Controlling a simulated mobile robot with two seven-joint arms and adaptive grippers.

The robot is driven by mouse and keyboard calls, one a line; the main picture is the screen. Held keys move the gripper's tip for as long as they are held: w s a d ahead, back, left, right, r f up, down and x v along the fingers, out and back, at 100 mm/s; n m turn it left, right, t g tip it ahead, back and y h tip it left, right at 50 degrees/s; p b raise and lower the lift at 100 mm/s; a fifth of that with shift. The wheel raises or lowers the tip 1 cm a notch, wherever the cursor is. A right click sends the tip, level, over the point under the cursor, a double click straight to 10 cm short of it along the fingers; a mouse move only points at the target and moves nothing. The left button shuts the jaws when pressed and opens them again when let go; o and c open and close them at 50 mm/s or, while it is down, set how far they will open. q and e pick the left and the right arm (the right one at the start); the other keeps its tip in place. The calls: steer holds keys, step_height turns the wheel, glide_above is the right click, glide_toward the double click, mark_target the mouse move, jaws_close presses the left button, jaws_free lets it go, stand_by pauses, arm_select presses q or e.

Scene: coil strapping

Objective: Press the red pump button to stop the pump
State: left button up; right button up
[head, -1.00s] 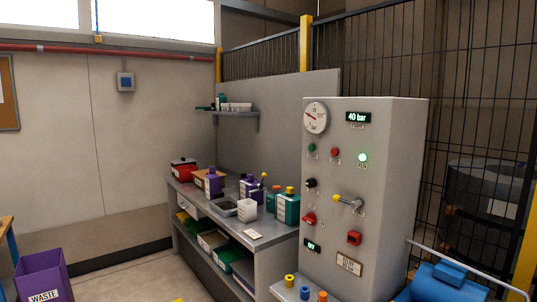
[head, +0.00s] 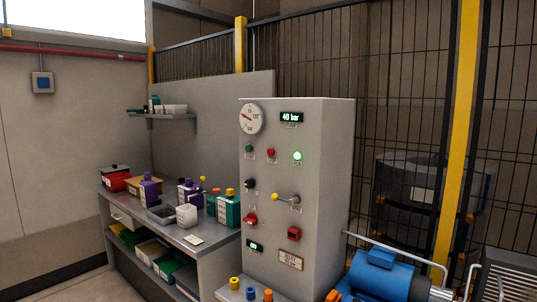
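A grey control cabinet (head: 270,190) stands in the middle of the head view. A round red button (head: 271,153) sits on its upper front, between a green button (head: 249,149) and a lit green lamp (head: 297,156). A dial gauge (head: 252,119) and a display reading 40 bar (head: 291,118) are above them. Lower down are two other red controls, one at the left (head: 250,219) and a boxy one at the right (head: 294,234). The small labels are too small to read. Neither of my grippers is in view.
A workbench (head: 200,242) with bottles and boxes stands left of the cabinet. A blue motor-like machine (head: 380,274) with a pale rail is at the lower right. Mesh fencing (head: 400,110) with a yellow post (head: 457,130) stands behind.

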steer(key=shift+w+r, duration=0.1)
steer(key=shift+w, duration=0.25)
